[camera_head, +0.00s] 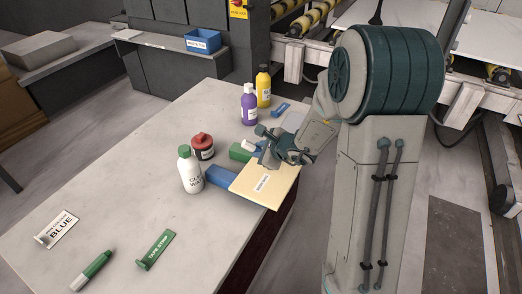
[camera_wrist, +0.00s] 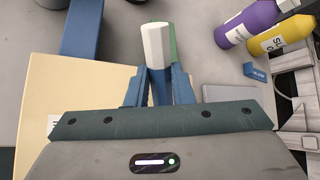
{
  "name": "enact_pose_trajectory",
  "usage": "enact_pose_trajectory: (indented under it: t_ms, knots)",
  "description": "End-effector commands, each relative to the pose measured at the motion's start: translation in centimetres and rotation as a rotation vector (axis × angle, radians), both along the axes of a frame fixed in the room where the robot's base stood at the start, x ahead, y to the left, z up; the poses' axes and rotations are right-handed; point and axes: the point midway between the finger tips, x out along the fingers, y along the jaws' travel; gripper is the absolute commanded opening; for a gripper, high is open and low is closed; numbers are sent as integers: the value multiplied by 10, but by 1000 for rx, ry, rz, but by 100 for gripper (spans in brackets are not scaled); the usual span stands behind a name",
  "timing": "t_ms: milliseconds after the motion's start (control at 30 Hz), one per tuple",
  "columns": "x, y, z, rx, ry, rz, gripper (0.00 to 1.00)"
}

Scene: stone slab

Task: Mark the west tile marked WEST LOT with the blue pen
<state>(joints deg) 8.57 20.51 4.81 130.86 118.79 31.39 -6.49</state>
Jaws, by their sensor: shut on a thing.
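A cream tile (camera_head: 262,187) lies at the slab's right edge with a small white label whose print is too small to read surely. It also shows in the wrist view (camera_wrist: 95,85). My gripper (camera_head: 272,150) is over the tile's far end. A green block (camera_head: 239,153) lies just beyond, and a blue block (camera_head: 220,177) is beside the tile.
A white glue bottle (camera_head: 190,171) and a red-lidded jar (camera_head: 203,146) stand left of the tile. Purple (camera_head: 249,105) and yellow (camera_head: 263,87) bottles stand behind. A green-and-white marker (camera_head: 92,270) and a green strip (camera_head: 156,249) lie in front. The slab's left half is mostly clear.

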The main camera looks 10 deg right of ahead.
Motion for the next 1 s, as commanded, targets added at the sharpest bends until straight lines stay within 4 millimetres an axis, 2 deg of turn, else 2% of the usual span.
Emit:
enact_pose_trajectory:
  t_ms: [1000]
  knots:
    - [1, 8, -1, -1, -1, 0, 3]
